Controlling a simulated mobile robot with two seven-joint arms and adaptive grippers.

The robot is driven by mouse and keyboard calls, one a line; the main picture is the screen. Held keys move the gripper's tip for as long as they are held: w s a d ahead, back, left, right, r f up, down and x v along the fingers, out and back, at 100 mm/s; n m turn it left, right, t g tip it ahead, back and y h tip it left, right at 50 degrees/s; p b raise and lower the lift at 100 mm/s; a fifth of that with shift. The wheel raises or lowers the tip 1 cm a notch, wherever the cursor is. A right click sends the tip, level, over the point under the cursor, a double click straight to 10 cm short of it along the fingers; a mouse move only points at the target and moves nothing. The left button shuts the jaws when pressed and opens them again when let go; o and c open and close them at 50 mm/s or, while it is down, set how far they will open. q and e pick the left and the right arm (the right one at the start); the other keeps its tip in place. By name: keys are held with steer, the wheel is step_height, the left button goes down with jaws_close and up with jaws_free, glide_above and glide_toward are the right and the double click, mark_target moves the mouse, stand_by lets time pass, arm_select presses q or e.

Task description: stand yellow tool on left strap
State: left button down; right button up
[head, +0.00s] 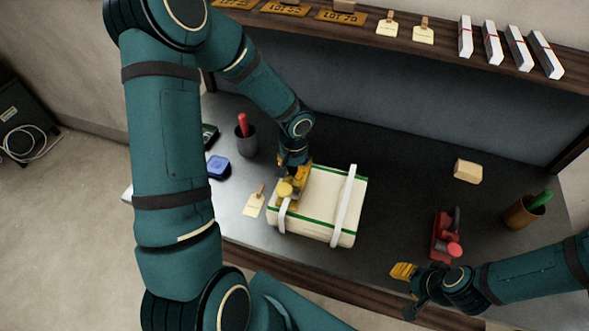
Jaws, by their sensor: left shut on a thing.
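A cream folded cloth bundle (318,222) with green stripes lies on the dark table, with a white left strap (283,217) and a white right strap (346,200) around it. The yellow tool (286,190), with a round knob, is at the bundle's upper left, over the left strap's upper part. My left gripper (294,166) comes down from above and is shut on the yellow tool. I cannot tell whether the tool's underside touches the strap. My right gripper (408,288) is empty near the table's front edge; its finger opening is unclear.
A red tool (444,236) stands right of the bundle, near my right gripper. A brown cup (524,212), a tan block (467,171), a dark cup (246,140), a blue box (218,167) and a tag (254,204) surround it. A shelf (380,42) runs behind.

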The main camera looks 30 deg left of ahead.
arm_select(q)
steer(key=c, duration=1.1)
jaws_free()
arm_select(e)
steer(key=shift+f, duration=0.1)
arm_select(q)
steer(key=shift+r, duration=0.35)
arm_select(e)
steer(key=shift+r, duration=0.25)
steer(key=shift+r+p, duration=0.6)
steer(key=shift+p, duration=0.15)
arm_select(q)
step_height(320, 180, up, 12)
steer(key=shift+f, duration=0.25)
steer(key=shift+s+f, duration=0.1)
arm_select(e)
steer(key=shift+s, duration=0.15)
